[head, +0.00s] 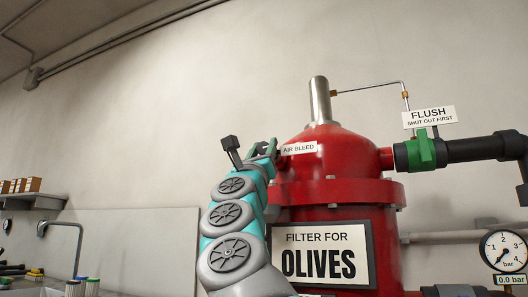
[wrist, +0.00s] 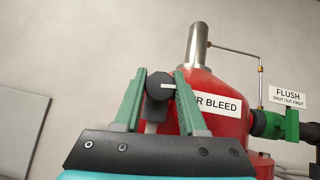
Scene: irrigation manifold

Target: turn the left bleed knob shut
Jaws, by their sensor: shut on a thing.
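The bleed knob (wrist: 159,87) is dark and round, with a white line on its face lying nearly level and reaching to the right. It sits on the left side of the red filter tank (wrist: 232,121), beside the "AIR BLEED" label (wrist: 219,104). My gripper (wrist: 161,74) has its two green fingers on either side of the knob, shut on it. In the head view my gripper (head: 263,149) is at the tank's left shoulder, next to the label (head: 299,148). The knob is hidden there by my gripper.
A green flush valve (head: 421,151) with a "FLUSH, SHUT OUT FIRST" sign (head: 429,117) is at the right, on a black pipe (head: 476,149). A gauge (head: 505,251) reads 0.0 bar. A steel stub (head: 320,101) tops the tank. Open wall lies left.

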